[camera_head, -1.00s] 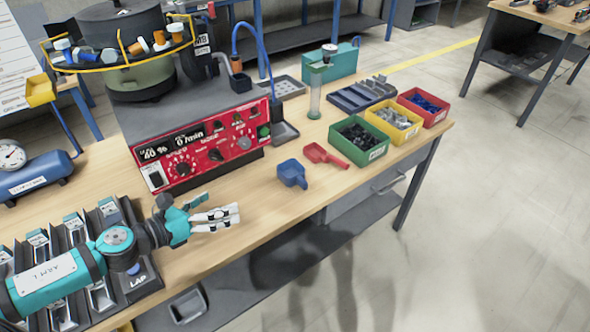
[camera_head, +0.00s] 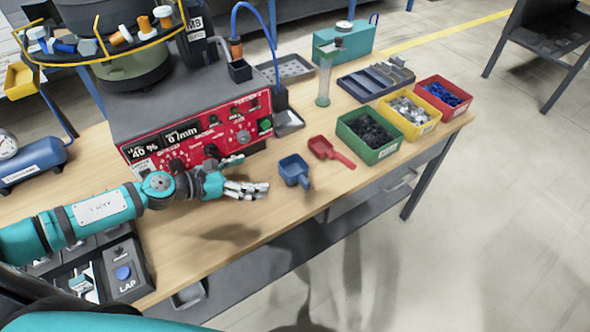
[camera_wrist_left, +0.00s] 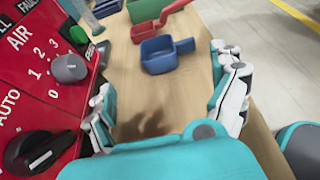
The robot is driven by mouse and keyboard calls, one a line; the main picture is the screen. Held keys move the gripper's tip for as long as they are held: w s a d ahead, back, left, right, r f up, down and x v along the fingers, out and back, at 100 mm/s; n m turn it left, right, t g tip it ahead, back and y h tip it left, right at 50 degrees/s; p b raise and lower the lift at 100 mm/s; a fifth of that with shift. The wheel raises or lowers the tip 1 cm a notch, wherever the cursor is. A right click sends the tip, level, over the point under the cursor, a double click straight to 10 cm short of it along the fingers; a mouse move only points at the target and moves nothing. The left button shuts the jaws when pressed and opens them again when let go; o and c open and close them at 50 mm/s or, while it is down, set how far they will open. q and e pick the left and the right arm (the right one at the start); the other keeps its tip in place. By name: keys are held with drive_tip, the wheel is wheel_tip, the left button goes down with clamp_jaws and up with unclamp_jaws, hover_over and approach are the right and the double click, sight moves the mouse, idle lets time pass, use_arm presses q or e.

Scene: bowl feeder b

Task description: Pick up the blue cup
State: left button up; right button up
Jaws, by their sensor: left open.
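The blue cup (camera_head: 293,170) is a small square scoop with a handle. It sits on the wooden table in front of the red control panel. My left gripper (camera_head: 252,189) is open and empty, a short way to the left of the cup and apart from it. In the left wrist view the blue cup (camera_wrist_left: 160,56) lies ahead, beyond and between the two open fingers (camera_wrist_left: 166,98), with its handle pointing right. My right gripper is not seen in any view.
A red scoop (camera_head: 321,147) lies just beyond the blue cup. Green (camera_head: 352,121), yellow (camera_head: 411,135) and red (camera_head: 462,107) bins of small parts stand to the right. The red control panel (camera_head: 150,151) is close behind my left arm. The table's front is clear.

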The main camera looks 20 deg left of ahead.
sight(284, 178)
use_arm(q)
drive_tip(key=p+x, duration=0.1)
drive_tip(key=x, duration=0.4)
drive_tip(key=shift+w+d, duration=0.25)
drive_tip(key=shift+w, duration=0.05)
drive_tip(key=shift+w+d+f+p, duration=0.2)
drive_tip(key=shift+w+f+p, duration=0.1)
drive_tip(key=shift+w, duration=0.1)
drive_tip(key=x, duration=0.3)
drive_tip(key=shift+w+f, duration=0.25)
drive_tip(key=shift+w, duration=0.1)
drive_tip(key=shift+w+d+f, duration=0.25)
drive_tip(key=shift+w, duration=0.1)
drive_tip(key=shift+s, duration=0.1)
drive_tip(key=shift+c, duration=0.9)
drive_tip(key=c, duration=1.2)
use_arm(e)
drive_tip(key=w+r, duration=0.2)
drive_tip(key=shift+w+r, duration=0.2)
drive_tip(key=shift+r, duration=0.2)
use_arm(q)
drive_tip(key=shift+r, duration=0.15)
